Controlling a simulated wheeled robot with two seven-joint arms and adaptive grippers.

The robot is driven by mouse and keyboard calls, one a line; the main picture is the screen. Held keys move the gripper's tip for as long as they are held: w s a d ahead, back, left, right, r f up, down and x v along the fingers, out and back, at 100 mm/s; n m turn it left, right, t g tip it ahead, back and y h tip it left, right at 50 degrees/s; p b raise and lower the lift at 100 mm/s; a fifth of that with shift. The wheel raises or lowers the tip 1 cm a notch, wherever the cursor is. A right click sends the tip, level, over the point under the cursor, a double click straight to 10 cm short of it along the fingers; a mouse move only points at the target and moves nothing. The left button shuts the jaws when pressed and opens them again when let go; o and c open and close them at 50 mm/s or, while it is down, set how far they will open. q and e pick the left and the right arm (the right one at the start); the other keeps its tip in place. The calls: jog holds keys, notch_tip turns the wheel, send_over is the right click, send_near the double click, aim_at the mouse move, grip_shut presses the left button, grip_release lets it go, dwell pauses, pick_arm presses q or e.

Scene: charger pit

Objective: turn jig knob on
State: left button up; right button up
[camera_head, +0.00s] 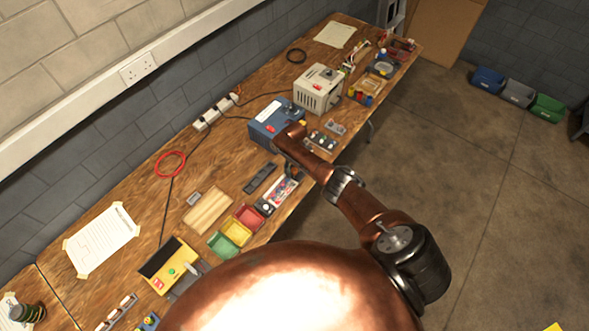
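A blue box (268,121) stands on the wooden bench, with a red part on its front and a dark fitting on top that may be a knob. A beige box (312,95) with a red switch and a dark round knob (328,73) stands behind it to the right. I cannot tell which one is the jig. My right arm reaches over the bench from the lower right, and its wrist covers part of the blue box's right side. My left gripper is out of view.
Green, yellow and red trays (228,231), a wooden block (207,209) and a yellow box (170,265) lie nearer on the bench. A red cable ring (170,164) and a power strip (213,113) are by the wall.

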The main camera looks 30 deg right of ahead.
aim_at(294, 170)
jog(key=shift+r, duration=0.1)
notch_tip(294, 170, up, 12)
dwell(0.6)
dwell(0.4)
